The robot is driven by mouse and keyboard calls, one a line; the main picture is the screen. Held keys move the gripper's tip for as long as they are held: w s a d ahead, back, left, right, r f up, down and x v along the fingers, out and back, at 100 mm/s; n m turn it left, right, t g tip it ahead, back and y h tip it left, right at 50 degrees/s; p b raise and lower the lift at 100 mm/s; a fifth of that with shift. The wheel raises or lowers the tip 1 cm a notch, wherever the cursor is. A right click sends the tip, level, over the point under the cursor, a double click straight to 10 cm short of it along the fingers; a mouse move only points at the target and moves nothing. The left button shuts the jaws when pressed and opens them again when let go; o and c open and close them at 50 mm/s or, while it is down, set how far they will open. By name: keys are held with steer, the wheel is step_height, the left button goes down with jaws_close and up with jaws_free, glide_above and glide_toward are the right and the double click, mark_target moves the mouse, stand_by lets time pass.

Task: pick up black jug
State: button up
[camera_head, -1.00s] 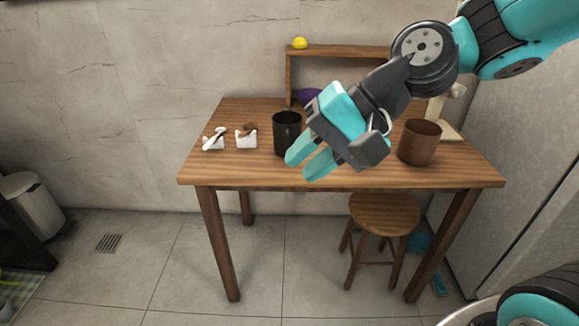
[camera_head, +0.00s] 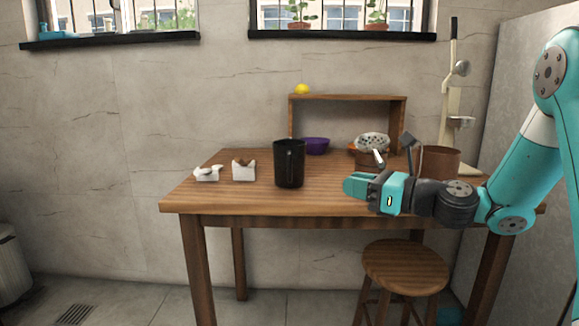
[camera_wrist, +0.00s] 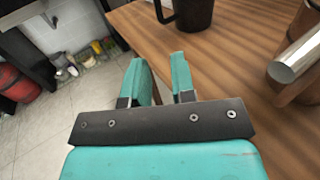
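The black jug (camera_head: 289,168) stands upright on the wooden table (camera_head: 250,198), near the middle of its left half. Its lower part shows at the top of the wrist view (camera_wrist: 197,14), with its handle on the left side there. My gripper (camera_head: 353,187) is to the right of the jug, near the table's front edge, pointing left. It is apart from the jug. In the wrist view the two teal fingers (camera_wrist: 158,60) are spread with an empty gap between them.
Two small white holders (camera_head: 243,170) stand left of the jug. A purple bowl (camera_head: 316,146) is behind it, under the wooden shelf (camera_head: 347,98). A brown pot (camera_head: 440,162) and a strainer (camera_head: 372,142) are at the right. A stool (camera_head: 404,266) stands in front.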

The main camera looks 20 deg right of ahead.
mark_target(290, 179)
steer(key=p+x, duration=0.6)
steer(key=x, duration=0.3)
steer(key=shift+w+a, duration=0.15)
steer(key=shift+a, duration=0.2)
steer(key=shift+b+x, duration=0.35)
steer(key=shift+x, duration=2.8)
steer(key=shift+r, duration=0.1)
steer(key=shift+c, duration=0.5)
jaws_close()
